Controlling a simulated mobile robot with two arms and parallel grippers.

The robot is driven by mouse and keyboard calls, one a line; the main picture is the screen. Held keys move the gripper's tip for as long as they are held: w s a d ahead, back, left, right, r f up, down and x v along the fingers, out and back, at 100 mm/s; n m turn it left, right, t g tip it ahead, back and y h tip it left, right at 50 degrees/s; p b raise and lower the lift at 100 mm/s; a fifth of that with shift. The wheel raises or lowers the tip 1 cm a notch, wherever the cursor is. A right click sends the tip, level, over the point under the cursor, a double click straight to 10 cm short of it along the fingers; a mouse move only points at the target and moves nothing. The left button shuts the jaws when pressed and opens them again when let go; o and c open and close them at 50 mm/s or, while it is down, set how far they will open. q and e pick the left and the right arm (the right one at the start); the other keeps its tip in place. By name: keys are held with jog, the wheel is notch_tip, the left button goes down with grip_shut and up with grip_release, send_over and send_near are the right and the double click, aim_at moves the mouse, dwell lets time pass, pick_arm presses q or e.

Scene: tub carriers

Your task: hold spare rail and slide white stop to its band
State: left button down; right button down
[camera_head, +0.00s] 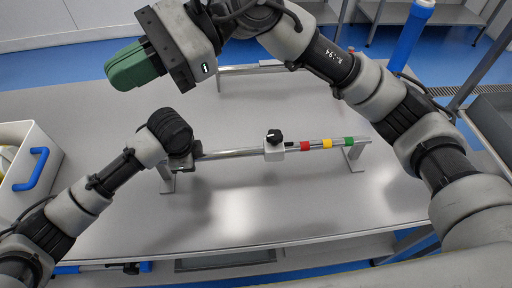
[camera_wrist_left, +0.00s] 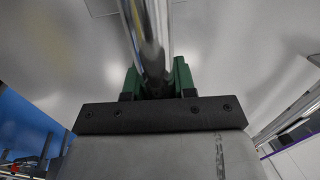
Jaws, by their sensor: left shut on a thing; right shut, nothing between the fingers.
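A silvery rail (camera_head: 228,153) with red, yellow and green bands stands on two grey end supports on the table. A white stop (camera_head: 274,153) with a black knob sits around its middle, left of the red band (camera_head: 305,146) and apart from it. My left gripper is shut on the rail near its left end; the wrist hides its fingers in the head view. In the left wrist view the green fingers (camera_wrist_left: 154,78) close on both sides of the rail (camera_wrist_left: 150,35). My right gripper (camera_head: 122,68) is shut and empty, raised at upper left, away from the stop.
A second rail (camera_head: 236,70) stands farther back, partly hidden behind my right arm. A white bin (camera_head: 45,165) with a blue handle is at the left. The grey tabletop (camera_head: 250,215) in front of the near rail is clear. A grey container (camera_head: 495,115) is at the right.

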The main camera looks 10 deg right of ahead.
notch_tip(320, 180, down, 11)
jog(key=s+a+n+t+h, duration=0.1)
jog(key=s+n+t+h, duration=0.15)
jog(key=h, duration=0.35)
jog(key=n+t+h, duration=0.6)
jog(key=t+h, duration=0.3)
jog(key=h, duration=0.5)
send_near(262, 151)
jog(key=x, duration=0.6)
jog(key=shift+w+d+f, duration=0.1)
jog(key=shift+w+f, duration=0.05)
jog(key=shift+f, duration=0.15)
